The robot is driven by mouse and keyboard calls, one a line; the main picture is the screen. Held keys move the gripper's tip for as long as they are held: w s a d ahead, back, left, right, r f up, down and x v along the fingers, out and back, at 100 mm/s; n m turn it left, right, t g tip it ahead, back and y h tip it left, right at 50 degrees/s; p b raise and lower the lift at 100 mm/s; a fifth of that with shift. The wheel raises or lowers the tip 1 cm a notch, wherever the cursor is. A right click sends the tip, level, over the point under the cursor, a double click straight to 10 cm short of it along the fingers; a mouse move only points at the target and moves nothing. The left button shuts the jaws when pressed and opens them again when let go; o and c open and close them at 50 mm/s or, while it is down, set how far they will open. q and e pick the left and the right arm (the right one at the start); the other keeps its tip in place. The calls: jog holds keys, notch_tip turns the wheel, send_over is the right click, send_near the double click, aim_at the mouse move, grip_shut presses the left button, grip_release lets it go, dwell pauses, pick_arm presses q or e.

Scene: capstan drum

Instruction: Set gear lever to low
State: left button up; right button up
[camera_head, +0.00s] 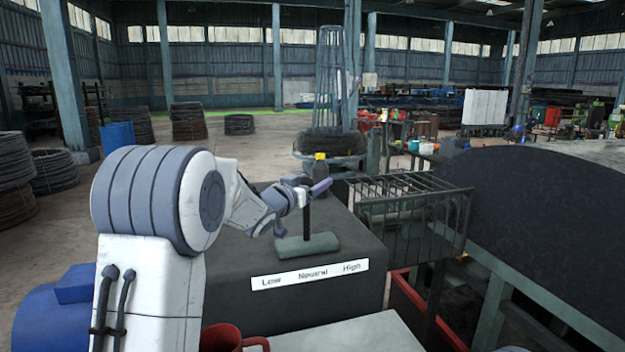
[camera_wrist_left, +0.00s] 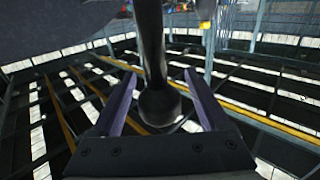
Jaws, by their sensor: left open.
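The gear lever is a dark upright shaft (camera_head: 306,219) rising from a grey-green base (camera_head: 307,245) on a dark box. It stands roughly above the word Neutral on the white label (camera_head: 310,273), which reads Low, Neutral, High from left to right. My left gripper (camera_head: 322,187), with purple fingers, is at the upper part of the lever. In the left wrist view the black lever (camera_wrist_left: 152,45) and its round knob (camera_wrist_left: 160,106) lie between the two open fingers (camera_wrist_left: 158,100). I cannot tell whether either finger touches it. My right gripper is out of view.
A dark metal cage rack (camera_head: 415,200) stands right of the box (camera_head: 235,270). A large dark curved drum (camera_head: 530,220) fills the right side. A red mug (camera_head: 222,338) is at the bottom, beside a pale tabletop (camera_head: 350,335).

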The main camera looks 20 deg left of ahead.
pick_arm(q)
grip_shut()
dwell(1.4)
